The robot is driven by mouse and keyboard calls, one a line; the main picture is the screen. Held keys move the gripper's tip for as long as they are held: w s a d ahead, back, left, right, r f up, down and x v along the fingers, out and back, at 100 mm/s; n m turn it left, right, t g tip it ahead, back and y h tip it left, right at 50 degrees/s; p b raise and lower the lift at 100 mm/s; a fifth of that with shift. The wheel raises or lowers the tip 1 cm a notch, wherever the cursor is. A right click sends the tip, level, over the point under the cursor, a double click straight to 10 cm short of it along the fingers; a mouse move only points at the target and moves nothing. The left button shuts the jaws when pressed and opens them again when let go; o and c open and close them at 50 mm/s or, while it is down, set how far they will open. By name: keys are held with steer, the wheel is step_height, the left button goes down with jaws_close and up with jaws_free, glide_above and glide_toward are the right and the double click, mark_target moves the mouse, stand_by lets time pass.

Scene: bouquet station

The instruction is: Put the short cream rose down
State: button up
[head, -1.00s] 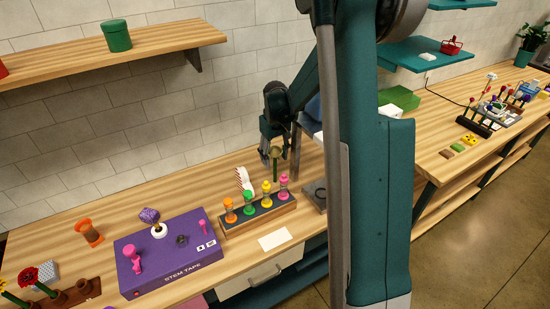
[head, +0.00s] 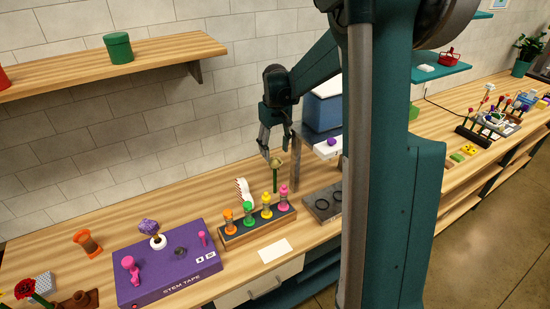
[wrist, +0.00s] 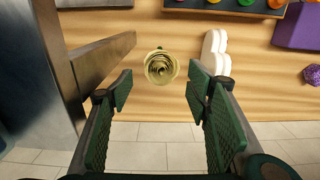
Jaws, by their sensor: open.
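The short cream rose (head: 275,163) stands upright on its green stem at the back of the bench, behind the row of coloured bottles. Its foot is partly hidden, so I cannot tell what holds it up. In the wrist view I see the rose's round head (wrist: 161,67) from above, beyond and between the fingertips. My gripper (head: 277,147) is open and empty just above the rose, with its fingers spread on both sides and apart from it. The spread fingers also show in the wrist view (wrist: 160,87).
A grey metal post (head: 296,165) stands close to the right of the rose. A white, lobed piece (head: 243,191) is to its left. The bottle rack (head: 258,229) lies in front. A purple stem tape box (head: 170,270) is farther left. The wall is behind.

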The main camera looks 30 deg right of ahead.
steer(key=shift+r, duration=1.05)
steer(key=shift+a+r, duration=0.1)
steer(key=shift+s+a+r, duration=0.35)
steer(key=shift+r, duration=0.05)
steer(key=s+a+r+t, duration=0.3)
steer(key=s+a+r, duration=0.7)
steer(key=s+a, duration=0.35)
steer(key=s+a+f+t, duration=0.1)
steer(key=s+a, duration=0.3)
steer(key=s, duration=0.5)
steer(key=s+a+f+t, duration=0.1)
steer(key=s+a+t, duration=0.2)
steer(key=s, duration=0.6)
steer(key=shift+a, duration=0.65)
steer(key=shift+f, duration=0.1)
